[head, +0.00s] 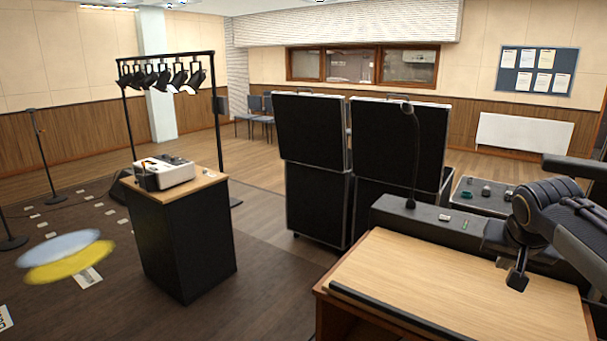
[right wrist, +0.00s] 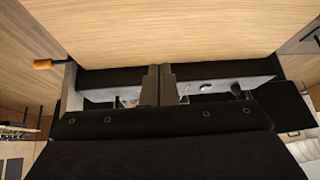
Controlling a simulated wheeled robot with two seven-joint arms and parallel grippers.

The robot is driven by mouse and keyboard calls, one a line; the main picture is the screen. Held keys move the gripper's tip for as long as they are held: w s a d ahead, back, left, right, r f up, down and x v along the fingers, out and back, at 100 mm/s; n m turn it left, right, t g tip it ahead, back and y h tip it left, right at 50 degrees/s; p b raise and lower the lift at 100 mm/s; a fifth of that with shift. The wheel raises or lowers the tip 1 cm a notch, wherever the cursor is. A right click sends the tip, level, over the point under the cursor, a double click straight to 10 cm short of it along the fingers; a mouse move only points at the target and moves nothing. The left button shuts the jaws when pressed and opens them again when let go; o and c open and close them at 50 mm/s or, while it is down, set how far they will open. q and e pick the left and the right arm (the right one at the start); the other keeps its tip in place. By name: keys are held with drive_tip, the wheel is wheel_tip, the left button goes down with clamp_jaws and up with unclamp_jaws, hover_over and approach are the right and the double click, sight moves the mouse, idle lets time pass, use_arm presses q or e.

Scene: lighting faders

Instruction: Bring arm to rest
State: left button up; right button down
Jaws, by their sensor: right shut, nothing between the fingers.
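My right arm comes in from the right edge of the head view. Its gripper (head: 517,281) points down above the right part of the light wooden desk top (head: 450,285). In the right wrist view the two dark fingers (right wrist: 160,85) stand together in the middle, shut with nothing between them. The wooden surface (right wrist: 160,30) fills the top of that view. My left gripper does not show in either view.
A dark raised ledge (head: 425,208) with a gooseneck lamp (head: 412,150) runs behind the desk top. Black cases (head: 315,130) stand beyond it. A black stand (head: 180,235) carries a white device (head: 163,172) at the left. The desk top's middle is bare.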

drive_tip(key=s+a+f+n+y, duration=0.2)
drive_tip(key=s+a+f, duration=0.5)
drive_tip(key=s+a, duration=0.4)
drive_tip(key=s+a+f+n+y, duration=0.3)
drive_tip(key=s+a+f+y, duration=0.2)
drive_tip(key=s+a+f, duration=0.3)
drive_tip(key=s+a, duration=0.2)
drive_tip(key=s, duration=0.2)
drive_tip(key=shift+s+a, duration=0.3)
drive_tip(key=shift+a, duration=0.05)
drive_tip(key=shift+f, duration=0.1)
